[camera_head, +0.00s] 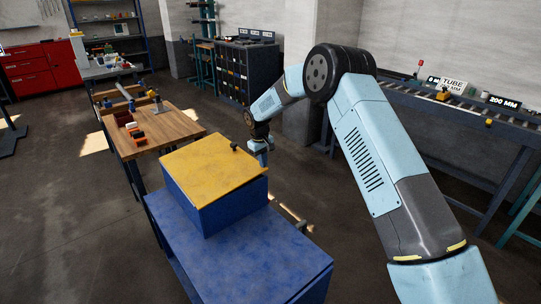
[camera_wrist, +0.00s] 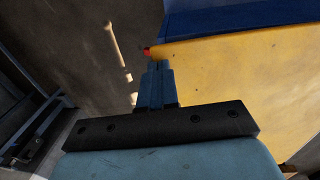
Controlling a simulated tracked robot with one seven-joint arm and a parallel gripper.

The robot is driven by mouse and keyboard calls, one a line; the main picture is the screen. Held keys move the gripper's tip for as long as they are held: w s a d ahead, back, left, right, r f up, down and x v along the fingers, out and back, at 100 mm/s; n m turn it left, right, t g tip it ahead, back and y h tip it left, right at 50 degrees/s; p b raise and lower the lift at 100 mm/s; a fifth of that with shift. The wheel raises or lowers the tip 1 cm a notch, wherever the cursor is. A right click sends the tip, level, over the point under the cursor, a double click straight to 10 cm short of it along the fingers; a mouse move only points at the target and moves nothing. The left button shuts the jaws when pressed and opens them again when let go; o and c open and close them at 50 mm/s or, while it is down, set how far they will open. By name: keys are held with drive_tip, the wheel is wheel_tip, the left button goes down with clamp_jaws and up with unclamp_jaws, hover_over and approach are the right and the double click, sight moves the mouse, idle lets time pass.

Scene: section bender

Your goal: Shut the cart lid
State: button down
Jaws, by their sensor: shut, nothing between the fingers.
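The cart (camera_head: 260,255) is blue, with a blue box (camera_head: 235,205) standing on its top. The box's yellow lid (camera_head: 212,170) lies flat over it, and I see no gap along the near edges. A small dark knob (camera_head: 234,147) shows near the lid's far edge. My gripper (camera_head: 265,160) points down beside the lid's far right corner. In the wrist view my gripper (camera_wrist: 157,66) is shut and empty, with its tips at the edge of the yellow lid (camera_wrist: 235,75). A small red spot (camera_wrist: 147,51) shows just past the tips. Whether they touch the lid is unclear.
A wooden workbench (camera_head: 165,140) with small parts stands behind the cart to the left. A dark drawer cabinet (camera_head: 245,72) is at the back. A roller conveyor (camera_head: 440,103) runs along the right wall. Floor left of the cart is clear.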

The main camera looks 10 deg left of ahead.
drive_tip(key=shift+d, duration=0.15)
drive_tip(key=shift+r, duration=0.6)
wheel_tip(320, 180, up, 12)
drive_tip(key=a, duration=0.1)
drive_tip(key=t+y, duration=0.2)
drive_tip(key=y, duration=0.1)
hover_over(252, 158)
drive_tip(key=f, duration=1.1)
drive_tip(key=shift+s+d, duration=0.3)
drive_tip(key=shift+f, duration=0.85)
